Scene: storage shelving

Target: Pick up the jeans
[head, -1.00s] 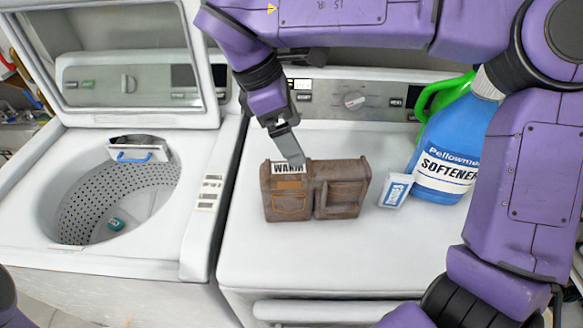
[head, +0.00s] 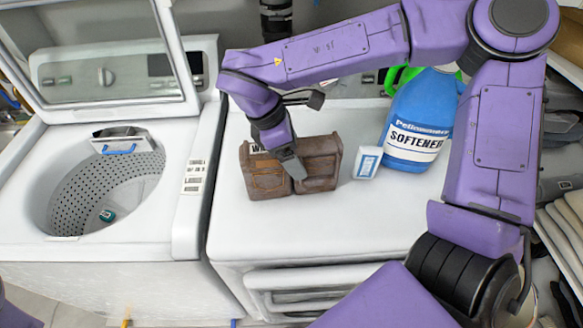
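The jeans (head: 264,179) look like a brown, folded bundle with pocket shapes and a white label, partly hidden by my gripper. They rest on the white top of the closed machine in the middle of the head view. My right gripper (head: 294,170) reaches down from above, its grey fingertip area at the front middle of the jeans. I cannot tell whether it touches them, or whether the fingers are apart. My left gripper is out of view.
A blue softener bottle (head: 417,115) with a green handle and a small white-and-blue box (head: 367,163) stand right of the jeans. An open washer (head: 185,225) with its lid up is on the left. The machine top (head: 300,225) in front of the jeans is clear.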

